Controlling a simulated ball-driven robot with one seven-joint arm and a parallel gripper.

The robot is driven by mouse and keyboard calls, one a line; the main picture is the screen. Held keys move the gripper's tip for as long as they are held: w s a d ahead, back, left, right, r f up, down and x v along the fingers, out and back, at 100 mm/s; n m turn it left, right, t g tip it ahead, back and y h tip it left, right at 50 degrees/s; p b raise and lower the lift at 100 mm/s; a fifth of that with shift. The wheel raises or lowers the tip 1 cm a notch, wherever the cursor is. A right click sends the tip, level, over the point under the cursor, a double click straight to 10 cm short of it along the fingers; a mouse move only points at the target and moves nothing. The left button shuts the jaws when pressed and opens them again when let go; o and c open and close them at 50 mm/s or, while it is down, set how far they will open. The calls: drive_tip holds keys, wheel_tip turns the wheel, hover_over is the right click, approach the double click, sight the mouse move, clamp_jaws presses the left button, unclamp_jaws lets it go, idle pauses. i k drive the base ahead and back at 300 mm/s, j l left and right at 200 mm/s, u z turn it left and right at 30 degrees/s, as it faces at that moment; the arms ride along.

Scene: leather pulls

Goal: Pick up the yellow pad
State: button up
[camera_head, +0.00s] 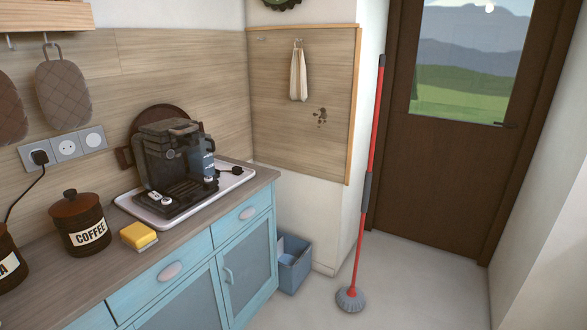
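The yellow pad (139,236) lies on the wooden countertop (88,282), close to its front edge. It looks like a small block with a yellow upper part and a paler layer along its lower side. It sits just right of the coffee jar and in front of the left corner of the white tray, apart from the jar. My gripper is not in view, so I cannot see where it is relative to the pad.
A brown coffee jar (80,224) stands left of the pad. A white tray (239,178) with a dark coffee machine (170,150) is behind it to the right. Blue cabinets (245,250) are below. A red-handled mop (369,175) leans by the wall; a blue bin (294,268) stands on the floor.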

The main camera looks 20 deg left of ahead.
sight(138, 236)
drive_tip(key=i+u, duration=0.25)
drive_tip(key=u, duration=0.15)
drive_tip(key=i+l+u, duration=0.1)
drive_tip(key=i+u, duration=0.2)
drive_tip(key=u, duration=0.15)
drive_tip(key=i+l+u, duration=0.2)
drive_tip(key=u, duration=0.2)
drive_tip(key=i+l+u, duration=0.25)
drive_tip(key=u, duration=0.2)
